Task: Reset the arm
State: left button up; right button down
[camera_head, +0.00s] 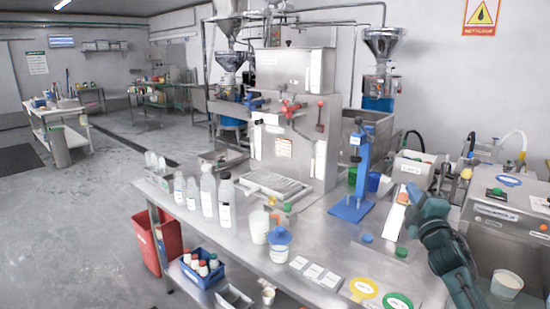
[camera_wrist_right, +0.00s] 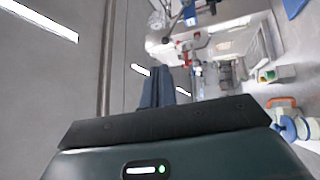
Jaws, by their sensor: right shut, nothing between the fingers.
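My right arm is teal and comes up from the lower right in the head view. Its gripper (camera_head: 412,191) is raised over the right part of the steel table (camera_head: 325,228), beside a white and orange item. In the right wrist view the dark fingers (camera_wrist_right: 163,88) are together, with nothing between them. The wrist view looks across the room, with ceiling lights at its left. My left arm and gripper are not in view.
A steel machine (camera_head: 292,118) stands at the table's back. A blue stand (camera_head: 358,165) is right of it. Bottles (camera_head: 208,190) stand at the left, and a blue-lidded tub (camera_head: 279,246) is at the front. A steel unit (camera_head: 512,232) flanks my arm.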

notch_tip(320, 180, down, 8)
jog(key=d+r+m+g+h, duration=0.1)
jog(key=m+g, duration=0.3)
jog(key=m, duration=1)
jog(key=s+a+f, duration=0.2)
jog(key=s+f, duration=0.1)
jog(key=f, duration=0.1)
jog(key=s+a+f+n+g+y, duration=0.1)
jog(key=s+a+f, duration=0.1)
jog(key=f, duration=0.3)
jog(key=s+a+f+g, duration=0.1)
jog(key=s+a+f, duration=0.1)
jog(key=s+f, duration=0.1)
jog(key=shift+s+a+f+y, duration=0.15)
jog(key=shift+f+y, duration=0.05)
jog(key=shift+f, duration=0.25)
jog(key=shift+s+a+f+y, duration=0.15)
jog(key=shift+f+y, duration=0.05)
jog(key=shift+f, duration=0.25)
jog(key=s+a+f+g+y, duration=0.1)
jog(key=s+a+f, duration=0.3)
jog(key=s, duration=0.6)
jog(key=s+a+f+g+y, duration=0.1)
jog(key=s+a+f, duration=0.3)
jog(key=s, duration=0.6)
jog(key=s+a+f+g+y, duration=0.1)
jog(key=s+a+f+g, duration=0.2)
jog(key=s, duration=0.8)
notch_tip(320, 180, down, 3)
jog(key=shift+a, duration=1.1)
